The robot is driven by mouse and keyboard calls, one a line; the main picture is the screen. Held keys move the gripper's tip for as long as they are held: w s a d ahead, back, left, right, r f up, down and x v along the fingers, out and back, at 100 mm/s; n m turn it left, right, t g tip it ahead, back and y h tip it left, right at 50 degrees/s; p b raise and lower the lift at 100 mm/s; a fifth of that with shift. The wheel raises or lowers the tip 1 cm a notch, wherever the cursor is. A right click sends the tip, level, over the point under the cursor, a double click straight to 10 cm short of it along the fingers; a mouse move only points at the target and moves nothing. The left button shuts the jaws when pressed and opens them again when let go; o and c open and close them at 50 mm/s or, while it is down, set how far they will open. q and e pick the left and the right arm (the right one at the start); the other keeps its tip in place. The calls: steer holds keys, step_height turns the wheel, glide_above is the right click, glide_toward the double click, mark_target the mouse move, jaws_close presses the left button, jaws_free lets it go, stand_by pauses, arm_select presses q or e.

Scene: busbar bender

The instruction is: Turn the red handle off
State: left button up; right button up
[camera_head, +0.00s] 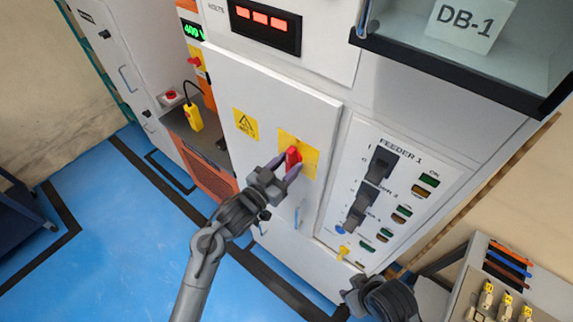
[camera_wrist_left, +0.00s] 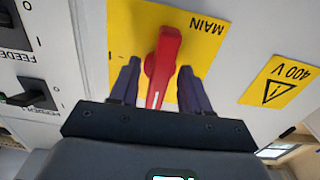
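The red handle (camera_head: 292,158) sits on a yellow plate (camera_head: 311,162) on the white cabinet door. In the left wrist view the red handle (camera_wrist_left: 162,62) lies along the middle of the plate marked MAIN (camera_wrist_left: 208,22), its lower end tilted slightly left. My left gripper (camera_head: 287,166) is at the handle. In the left wrist view its two fingers (camera_wrist_left: 157,85) stand on either side of the handle, with gaps visible, so it is open around it. My right gripper (camera_head: 352,292) is low at the front, away from the handle; its fingers are not clear.
The FEEDER 1 panel (camera_head: 392,195) with black switches is right of the handle. A yellow warning label (camera_head: 246,124) is to its left. A glass-fronted DB-1 box (camera_head: 470,40) juts out above right. A tray with coloured bars (camera_head: 508,262) stands lower right.

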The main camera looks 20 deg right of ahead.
arm_select(q)
steer(key=shift+a, duration=0.1)
steer(key=shift+s+a, duration=0.3)
steer(key=shift+a, duration=0.1)
steer(key=b+v, duration=0.2)
steer(key=v, duration=0.7)
steer(key=shift+s+a, duration=0.2)
steer(key=shift+a, duration=0.1)
